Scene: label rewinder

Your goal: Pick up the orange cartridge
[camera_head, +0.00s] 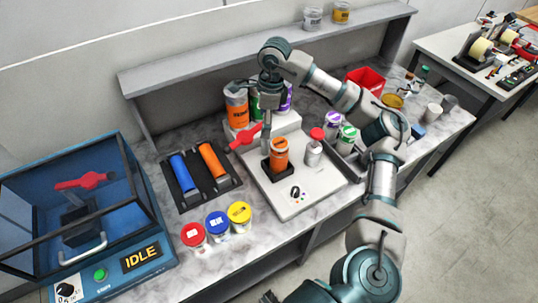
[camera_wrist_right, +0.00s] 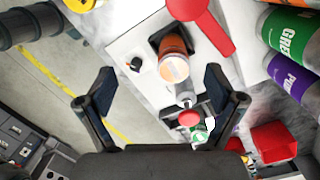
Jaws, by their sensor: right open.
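An orange cartridge (camera_head: 212,160) lies beside a blue cartridge (camera_head: 182,173) in a black tray (camera_head: 222,187) in the head view. An orange-labelled jar (camera_head: 278,156) with a pale lid stands in a black holder on the white machine; it also shows in the right wrist view (camera_wrist_right: 173,66). My right gripper (camera_head: 270,98) points down above the machine, behind and above that jar, to the right of the tray. Its two black fingers (camera_wrist_right: 158,80) are spread and empty in the right wrist view. The cartridge is not visible in the wrist view. My left gripper is not clearly visible.
A red lever (camera_head: 245,137) sticks out between tray and machine. Red, blue and yellow-lidded jars (camera_head: 217,222) stand in front of the tray. A blue glazed box (camera_head: 85,215) marked IDLE is at the left. Taller coloured jars (camera_head: 236,108) stand behind.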

